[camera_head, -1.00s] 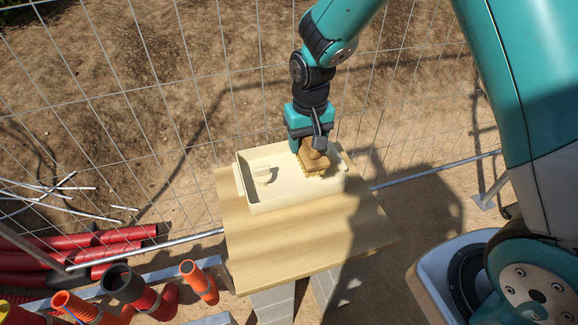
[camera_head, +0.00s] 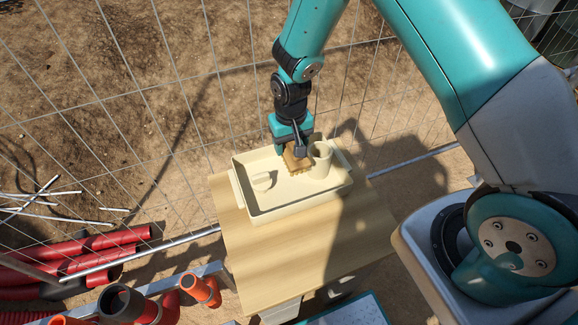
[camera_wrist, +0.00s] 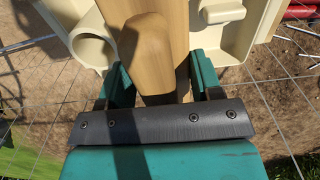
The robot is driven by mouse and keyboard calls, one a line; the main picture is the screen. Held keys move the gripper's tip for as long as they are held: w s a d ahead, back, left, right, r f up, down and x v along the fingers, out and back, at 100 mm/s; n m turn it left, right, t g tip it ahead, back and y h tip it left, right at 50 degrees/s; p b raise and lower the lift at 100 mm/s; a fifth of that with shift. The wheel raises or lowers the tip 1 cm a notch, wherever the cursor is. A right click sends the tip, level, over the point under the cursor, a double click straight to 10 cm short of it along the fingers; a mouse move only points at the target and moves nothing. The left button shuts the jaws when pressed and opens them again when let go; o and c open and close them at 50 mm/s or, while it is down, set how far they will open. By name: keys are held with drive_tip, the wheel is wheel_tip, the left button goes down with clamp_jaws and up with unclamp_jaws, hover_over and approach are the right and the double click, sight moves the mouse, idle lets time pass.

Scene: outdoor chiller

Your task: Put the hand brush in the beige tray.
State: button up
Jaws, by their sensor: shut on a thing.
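The hand brush (camera_head: 297,160) is a tan wooden block with a rounded handle. My gripper (camera_head: 292,146) is shut on it at the back of the beige tray (camera_head: 300,206). In the head view the brush overlaps the tray's back part, just left of the round cup (camera_head: 320,160) in the tray. I cannot tell whether it touches the tray floor. In the wrist view the wooden handle (camera_wrist: 145,45) stands between the two teal fingers of my gripper (camera_wrist: 160,78), with parts of the tray (camera_wrist: 240,32) on both sides. The brush's lower end is hidden there.
The tray stands on a wooden tabletop (camera_head: 330,250) and has a small raised piece (camera_head: 262,181) at its left. A wire fence (camera_head: 180,110) runs behind. Red pipes (camera_head: 75,255) lie at the left. The tabletop's front is clear.

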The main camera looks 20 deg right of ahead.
wheel_tip(320, 180, down, 11)
drive_tip(key=shift+r+p, duration=0.1)
drive_tip(key=shift+p, duration=0.7)
drive_tip(key=o, duration=0.9)
drive_tip(key=shift+f, duration=0.2)
wheel_tip(320, 180, up, 13)
drive_tip(key=b, duration=0.3)
drive_tip(key=shift+a+r, duration=0.1)
drive_tip(key=s+a+r+n+y, duration=0.1)
drive_tip(key=s+r, duration=0.1)
drive_tip(key=r, duration=0.4)
drive_tip(key=s+a+r+n+y, duration=0.1)
drive_tip(key=s+a+r, duration=0.1)
drive_tip(key=r, duration=0.4)
drive_tip(key=s+r+n+y, duration=0.1)
drive_tip(key=s+r+n, duration=0.1)
drive_tip(key=s+r, duration=0.5)
drive_tip(key=s+a+r+n+y, duration=0.1)
drive_tip(key=s+r+n, duration=0.2)
drive_tip(key=s+r, duration=0.5)
drive_tip(key=s, duration=0.5)
drive_tip(key=shift+a, duration=0.2)
